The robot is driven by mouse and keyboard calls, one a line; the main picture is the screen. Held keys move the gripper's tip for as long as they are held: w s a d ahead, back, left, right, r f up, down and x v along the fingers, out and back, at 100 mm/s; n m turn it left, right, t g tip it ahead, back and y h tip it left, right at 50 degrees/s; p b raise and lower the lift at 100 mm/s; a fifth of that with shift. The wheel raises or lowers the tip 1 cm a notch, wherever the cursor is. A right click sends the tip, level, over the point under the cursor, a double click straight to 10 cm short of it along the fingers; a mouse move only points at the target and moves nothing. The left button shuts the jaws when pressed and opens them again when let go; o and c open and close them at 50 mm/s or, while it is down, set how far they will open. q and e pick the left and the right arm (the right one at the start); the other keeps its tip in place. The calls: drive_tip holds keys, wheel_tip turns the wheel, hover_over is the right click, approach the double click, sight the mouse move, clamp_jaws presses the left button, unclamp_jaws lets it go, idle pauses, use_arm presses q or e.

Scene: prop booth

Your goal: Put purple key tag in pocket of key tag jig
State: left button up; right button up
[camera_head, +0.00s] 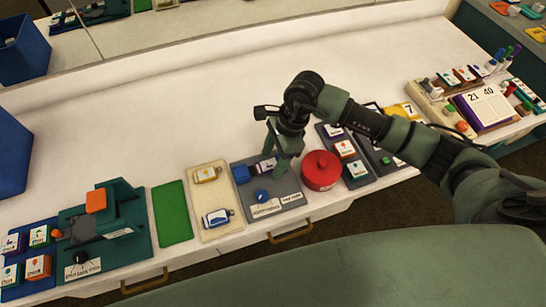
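My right gripper (275,164) points down over a grey jig tray (289,187) near the front of the white counter. A small white tag with a dark purple part (265,165) shows right beside its fingers, partly hidden by them. I cannot tell whether the fingers hold it or whether it lies in a pocket. A blue block (242,174) and a blue knob (262,195) are on the same grey tray, with white labels along its front edge. My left gripper is not in view.
A tan board (211,194) with an orange tag (207,174) and a blue tag (217,217) lies left of the tray. A red round lidded pot (321,170) stands close on the right. A green mat (172,213) lies farther left. The counter behind is clear.

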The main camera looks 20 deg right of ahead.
drive_tip(key=b+v, duration=0.1)
drive_tip(key=v, duration=0.6)
drive_tip(key=shift+d+r, duration=0.15)
drive_tip(key=shift+r, duration=0.25)
drive_tip(key=shift+f, duration=0.1)
